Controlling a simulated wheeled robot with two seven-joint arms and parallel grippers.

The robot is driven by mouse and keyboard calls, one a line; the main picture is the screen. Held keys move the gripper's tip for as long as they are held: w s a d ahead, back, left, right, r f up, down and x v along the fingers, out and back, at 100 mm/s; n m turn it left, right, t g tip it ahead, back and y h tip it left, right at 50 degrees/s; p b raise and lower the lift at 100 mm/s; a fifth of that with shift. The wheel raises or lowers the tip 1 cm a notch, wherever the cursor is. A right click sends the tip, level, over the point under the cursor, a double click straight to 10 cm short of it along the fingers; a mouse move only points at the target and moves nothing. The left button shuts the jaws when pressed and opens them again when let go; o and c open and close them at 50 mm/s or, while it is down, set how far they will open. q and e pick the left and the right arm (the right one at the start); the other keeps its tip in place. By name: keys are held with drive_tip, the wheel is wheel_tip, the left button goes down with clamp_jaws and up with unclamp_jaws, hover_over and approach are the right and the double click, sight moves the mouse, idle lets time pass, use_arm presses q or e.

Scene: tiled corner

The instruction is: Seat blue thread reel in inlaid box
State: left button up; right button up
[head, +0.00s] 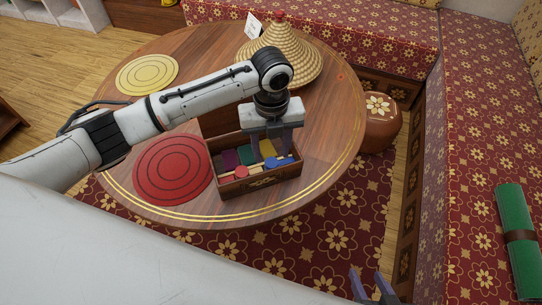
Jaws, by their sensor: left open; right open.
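The inlaid box (253,184) is an open brown wooden box near the front edge of the round table. It holds several coloured pieces: purple, green, yellow, red and blue. The blue thread reel (271,163) appears at the box's right end, with blue also showing just right of it; how deep it sits I cannot tell. My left gripper (279,144) points down over the box's right end, directly above the blue. It is open, and its fingers partly hide that end. My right gripper (371,286) is open and empty at the bottom edge, in front of the table.
A red round mat (172,170) lies left of the box and a yellow mat (147,74) lies further back. A woven conical lid (303,60) stands at the back. A round stool (379,122) and patterned benches (470,120) border the table on the right.

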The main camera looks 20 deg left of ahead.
sight(271, 162)
use_arm(q)
wheel_tip(271, 162, up, 8)
drive_tip(key=shift+f, duration=0.25)
idle(0.5)
